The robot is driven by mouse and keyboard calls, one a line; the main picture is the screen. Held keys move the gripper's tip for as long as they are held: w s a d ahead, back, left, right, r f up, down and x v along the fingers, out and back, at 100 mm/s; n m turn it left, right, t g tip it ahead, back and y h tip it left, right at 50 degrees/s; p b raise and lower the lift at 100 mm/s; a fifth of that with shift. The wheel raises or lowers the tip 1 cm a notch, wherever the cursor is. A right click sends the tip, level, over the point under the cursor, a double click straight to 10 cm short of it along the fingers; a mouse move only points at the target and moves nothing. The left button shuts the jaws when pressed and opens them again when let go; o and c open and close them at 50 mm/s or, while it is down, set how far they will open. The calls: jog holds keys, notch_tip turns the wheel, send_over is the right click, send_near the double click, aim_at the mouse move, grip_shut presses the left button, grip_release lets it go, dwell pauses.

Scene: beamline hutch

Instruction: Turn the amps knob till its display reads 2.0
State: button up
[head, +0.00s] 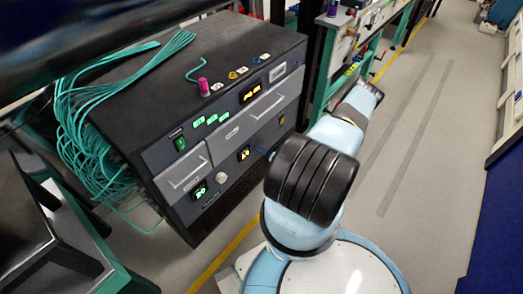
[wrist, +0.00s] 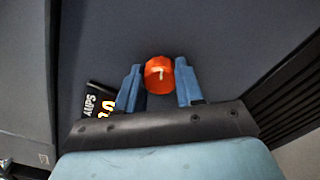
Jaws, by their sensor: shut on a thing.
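An orange-red knob (wrist: 159,70) with a short white mark on its face sits on the dark panel in the wrist view. My gripper (wrist: 159,82) is shut on it, one blue finger on each side. The amps display (wrist: 101,101), labelled AMPS, lies left of the fingers, with orange digits partly hidden by my gripper, so its full reading cannot be made out. In the head view, an orange-lit display (head: 244,153) shows on the cabinet front beside my arm; its digits are too small to read surely. My arm hides the knob there.
The black instrument cabinet (head: 240,50) carries drawers, a green-lit display (head: 200,190) and a pale knob (head: 221,178). Teal cables (head: 85,120) hang over its left side. A magenta cylinder (head: 204,87) stands on top. The grey floor (head: 420,150) at right is clear.

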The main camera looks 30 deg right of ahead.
jog(key=shift+d, duration=0.1)
jog(key=o, duration=1)
jog(key=shift+o, duration=0.2)
jog(key=v, duration=1.3)
jog(key=shift+s, duration=0.4)
jog(key=shift+f, duration=0.1)
